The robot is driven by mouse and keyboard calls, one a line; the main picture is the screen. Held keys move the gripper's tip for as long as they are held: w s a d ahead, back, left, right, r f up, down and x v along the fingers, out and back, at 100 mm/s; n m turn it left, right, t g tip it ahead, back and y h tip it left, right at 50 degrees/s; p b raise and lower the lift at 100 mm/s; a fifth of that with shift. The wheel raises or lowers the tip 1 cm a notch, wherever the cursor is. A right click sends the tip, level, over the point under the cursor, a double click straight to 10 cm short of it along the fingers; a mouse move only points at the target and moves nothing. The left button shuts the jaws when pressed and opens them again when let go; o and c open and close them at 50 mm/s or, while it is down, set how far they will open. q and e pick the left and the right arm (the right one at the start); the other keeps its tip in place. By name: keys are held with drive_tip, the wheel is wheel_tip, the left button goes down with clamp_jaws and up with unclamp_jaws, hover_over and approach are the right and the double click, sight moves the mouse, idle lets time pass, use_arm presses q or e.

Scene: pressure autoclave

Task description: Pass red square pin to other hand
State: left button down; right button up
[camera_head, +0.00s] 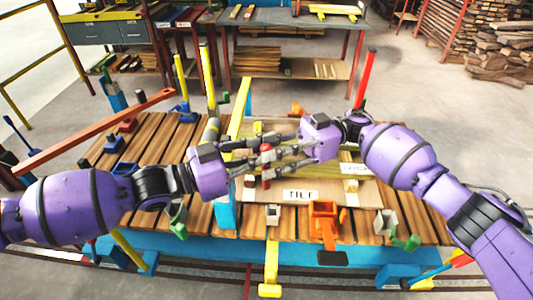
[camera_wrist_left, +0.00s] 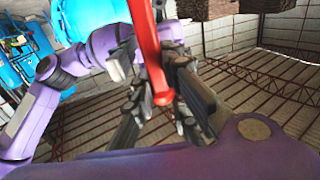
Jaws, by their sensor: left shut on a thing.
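The red square pin (camera_head: 266,176) is upright between my two hands, above the work table. In the left wrist view the pin (camera_wrist_left: 150,50) runs down from the top edge, its lower end between dark fingers. My left gripper (camera_head: 262,152) comes in from the left and is shut on the pin. My right gripper (camera_head: 279,158) comes in from the right. Its fingers look spread and reach close around the pin; whether they touch it is unclear. The overlapping fingers of both hands hide part of the pin.
Below is a wooden slatted table (camera_head: 155,135) with a blue frame. A light board with a "TILT" label (camera_head: 300,195) lies under the hands. Yellow posts (camera_head: 207,75) and a red post (camera_head: 366,75) stand behind. An orange fixture (camera_head: 324,222) sits in front.

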drive_tip(key=shift+s+a, duration=0.2)
drive_tip(key=shift+a, duration=0.15)
drive_tip(key=shift+c, duration=0.4)
clamp_jaws()
use_arm(q)
drive_tip(key=c, duration=1.7)
unclamp_jaws()
drive_tip(key=shift+o, duration=0.2)
